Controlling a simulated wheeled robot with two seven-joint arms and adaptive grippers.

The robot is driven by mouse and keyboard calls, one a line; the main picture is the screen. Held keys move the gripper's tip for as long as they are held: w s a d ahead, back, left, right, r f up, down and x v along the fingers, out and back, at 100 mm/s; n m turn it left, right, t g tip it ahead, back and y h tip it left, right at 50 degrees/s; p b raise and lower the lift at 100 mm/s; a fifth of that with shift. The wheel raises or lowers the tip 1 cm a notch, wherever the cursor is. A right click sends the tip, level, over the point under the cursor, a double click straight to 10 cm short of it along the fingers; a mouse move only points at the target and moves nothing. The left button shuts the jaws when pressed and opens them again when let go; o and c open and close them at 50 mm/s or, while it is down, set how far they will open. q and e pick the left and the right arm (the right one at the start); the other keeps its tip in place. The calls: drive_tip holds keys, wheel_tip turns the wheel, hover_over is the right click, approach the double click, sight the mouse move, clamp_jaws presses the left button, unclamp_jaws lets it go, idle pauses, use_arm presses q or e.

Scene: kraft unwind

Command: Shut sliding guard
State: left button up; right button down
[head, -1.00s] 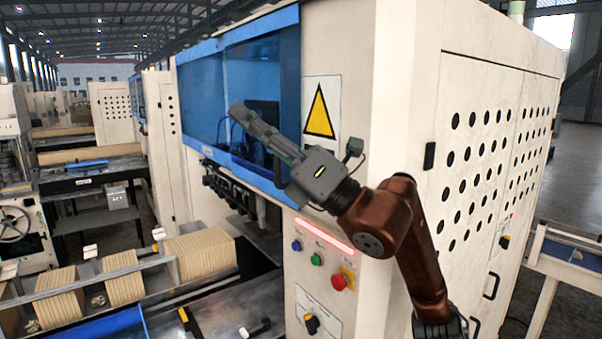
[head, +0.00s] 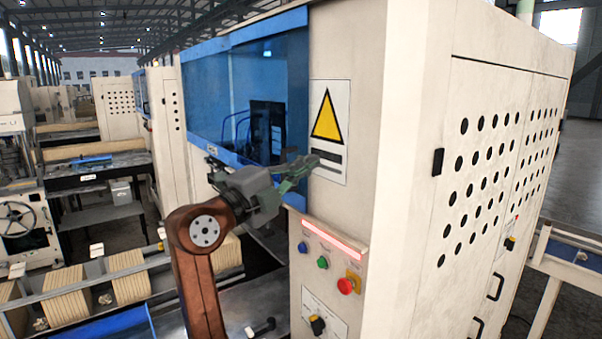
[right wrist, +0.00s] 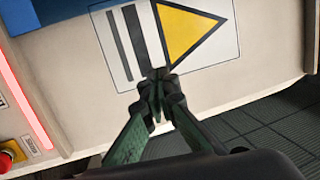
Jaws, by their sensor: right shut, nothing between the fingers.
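The sliding guard (head: 270,85) is a blue-framed, blue-tinted clear panel on the front of the cream machine in the head view. Blue tinted panes span the opening, and dark parts show through them. My right arm hides part of the lower edge, and I cannot tell exactly how the panes overlap. My right gripper (head: 314,161) is shut and empty, in front of the guard's right edge and the warning label. In the right wrist view the closed fingertips (right wrist: 160,77) point at the label, with no clear contact. My left gripper is not in view.
The yellow triangle warning label (head: 328,120) is right of the guard. Below it are a red light bar (head: 333,240), blue and green buttons, a red emergency stop (head: 347,286) and a black knob (head: 317,325). Rolls of kraft (head: 128,278) lie at lower left.

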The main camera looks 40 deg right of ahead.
sight(315, 171)
drive_tip(key=w+a+f+t+y, duration=0.1)
drive_tip(key=w+a+f+y, duration=0.25)
drive_tip(key=f, duration=0.25)
drive_tip(key=shift+h, duration=0.35)
drive_tip(key=p+x, duration=0.1)
drive_tip(key=x, duration=0.2)
drive_tip(key=p+x, duration=0.1)
drive_tip(key=x, duration=0.2)
drive_tip(key=p+x, duration=0.1)
drive_tip(key=x, duration=0.2)
drive_tip(key=shift+s+d+r, duration=0.3)
drive_tip(key=shift+s, duration=0.05)
drive_tip(key=w+p, duration=0.2)
drive_tip(key=w, duration=0.1)
drive_tip(key=shift+w+a, duration=0.1)
drive_tip(key=shift+w, duration=0.15)
drive_tip(key=shift+w+f, duration=0.15)
drive_tip(key=shift+w, duration=0.15)
